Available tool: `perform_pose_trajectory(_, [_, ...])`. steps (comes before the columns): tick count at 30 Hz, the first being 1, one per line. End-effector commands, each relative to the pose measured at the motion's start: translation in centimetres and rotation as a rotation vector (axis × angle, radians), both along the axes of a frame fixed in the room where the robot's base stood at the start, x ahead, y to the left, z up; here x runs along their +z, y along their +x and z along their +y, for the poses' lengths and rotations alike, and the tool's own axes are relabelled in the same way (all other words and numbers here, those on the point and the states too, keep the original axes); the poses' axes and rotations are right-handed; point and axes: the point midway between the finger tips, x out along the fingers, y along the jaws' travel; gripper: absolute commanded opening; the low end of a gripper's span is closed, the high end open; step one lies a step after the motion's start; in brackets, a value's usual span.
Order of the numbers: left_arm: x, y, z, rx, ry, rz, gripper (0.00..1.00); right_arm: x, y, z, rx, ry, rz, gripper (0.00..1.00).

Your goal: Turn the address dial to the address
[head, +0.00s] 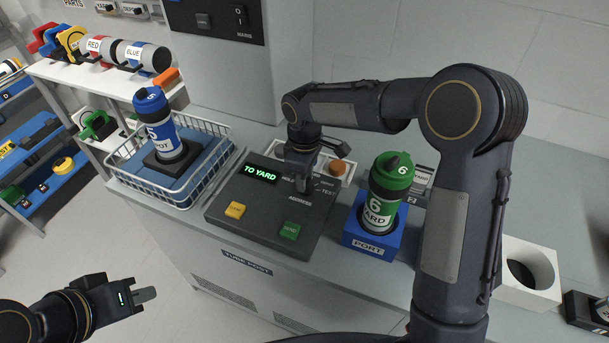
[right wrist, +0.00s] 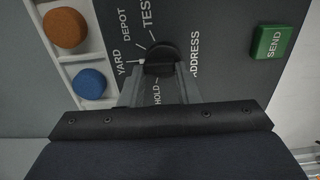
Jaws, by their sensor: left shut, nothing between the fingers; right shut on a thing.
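The address dial (right wrist: 161,55) is a black knob on the dark control panel (head: 226,211). In the right wrist view the labels YARD, DEPOT, TEST and HOLD lie around it. A small white mark at the dial's edge lies on the YARD side. The display (head: 260,173) reads "TO YARD" in green. My right gripper (head: 300,183) is shut on the dial; its fingers also show in the right wrist view (right wrist: 161,88). In the head view my arm and gripper hide the dial. My left gripper (head: 146,294) is shut and empty, low at the left, away from the panel.
A green YARD carrier (head: 389,180) stands in the blue port block (head: 370,239) right of the panel. A blue carrier (head: 165,130) stands in the wire basket (head: 117,158) at the left. A green SEND button (head: 290,231) and a yellow button (head: 236,210) are on the panel.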

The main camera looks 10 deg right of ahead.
Motion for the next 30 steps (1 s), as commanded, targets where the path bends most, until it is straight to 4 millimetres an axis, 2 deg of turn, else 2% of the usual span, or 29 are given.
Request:
perform_pose_trajectory(8, [0.0,0.0,0.0,0.000,0.000,0.000,0.00,0.1,0.1,0.0,0.000,0.001,-0.003,0.07])
perform_pose_trajectory(9, [0.0,0.0,0.0,0.000,0.000,0.000,0.00,0.1,0.1,0.0,0.000,0.001,-0.003,0.33])
perform_pose_trajectory(13, [0.0,0.0,0.0,0.000,0.000,0.000,0.00,0.1,0.0,0.0,0.001,0.000,-0.001,0.50])
perform_pose_trajectory(23, [0.0,0.0,0.0,0.000,0.000,0.000,0.00,0.3,0.0,0.0,0.001,0.001,-0.003,0.51])
perform_pose_trajectory(26, [-0.1,0.0,0.0,0.000,0.000,0.000,0.00,1.4,0.1,0.0,0.001,0.001,-0.004,0.51])
perform_pose_trajectory(30, [-0.2,0.0,0.0,0.000,0.000,0.000,0.00,3.9,0.1,0.0,0.000,0.001,-0.006,0.51])
